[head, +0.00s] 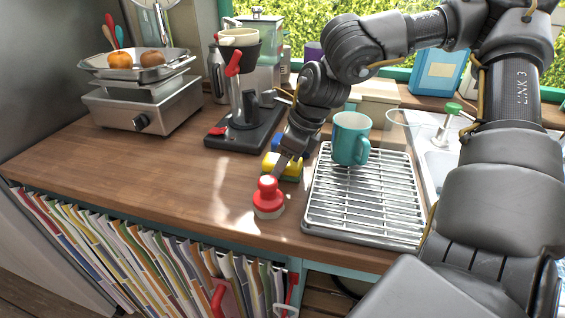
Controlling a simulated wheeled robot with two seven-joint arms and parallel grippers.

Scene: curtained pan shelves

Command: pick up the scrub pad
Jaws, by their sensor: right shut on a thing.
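The scrub pad (293,171), a yellow block with a darker underside, is at the wooden counter's surface, left of the wire rack. My right gripper (284,163) reaches down over it from above and is shut on it. One dark finger crosses the pad's near face; the far finger is mostly hidden. I cannot tell whether the pad is clear of the counter. My left gripper is not in view.
A red-knobbed tool (268,195) stands just in front of the pad. A wire rack (365,205) with a teal mug (350,138) is close on the right. A coffee maker (240,110) stands behind left. The counter's left front (150,175) is clear.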

